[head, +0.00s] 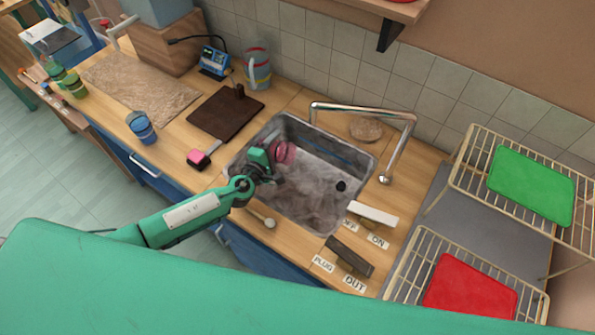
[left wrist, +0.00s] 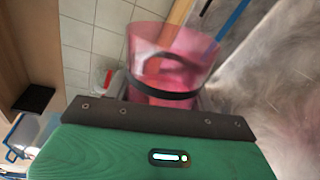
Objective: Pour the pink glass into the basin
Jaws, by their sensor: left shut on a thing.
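The pink glass (head: 284,152) is see-through and held over the left part of the metal basin (head: 349,205) in the head view. My left gripper (head: 272,155) is shut on it. In the left wrist view the pink glass (left wrist: 172,65) stands out beyond the gripper's dark edge, with a dark band across it. The glass looks tilted in the head view; I cannot tell whether anything is in it. The basin has a dark drain spot (head: 341,186). My right gripper is not in view.
A metal faucet (head: 362,112) arches over the basin's back right. A dark board (head: 226,112) and pink-and-black item (head: 199,159) lie left of it. A blue cup (head: 141,127) stands further left. Labelled levers (head: 350,256) and wire racks (head: 465,280) are at right.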

